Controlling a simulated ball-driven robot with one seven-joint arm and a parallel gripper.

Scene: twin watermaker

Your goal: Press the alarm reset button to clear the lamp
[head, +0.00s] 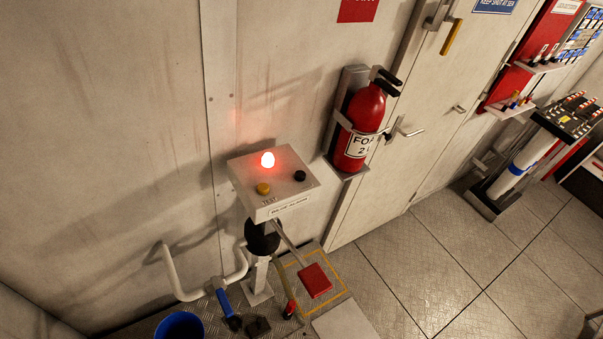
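A pale alarm box (245,170) stands on a post in front of the wall, left of centre. On its top the dome lamp (267,160) glows red. A yellow button (263,188) sits at the box's front left, with a label that seems to read TEST near it. A black button (300,176) sits at its right. I cannot read which one is marked reset. My gripper is not in view, and nothing touches the box.
A red fire extinguisher (361,125) hangs on the wall right of the box. Below the box are a bent white pipe (173,277), a blue bucket (180,326) and a red pad (315,280). A closed door (425,110) stands further right. The tiled floor (440,265) is clear at lower right.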

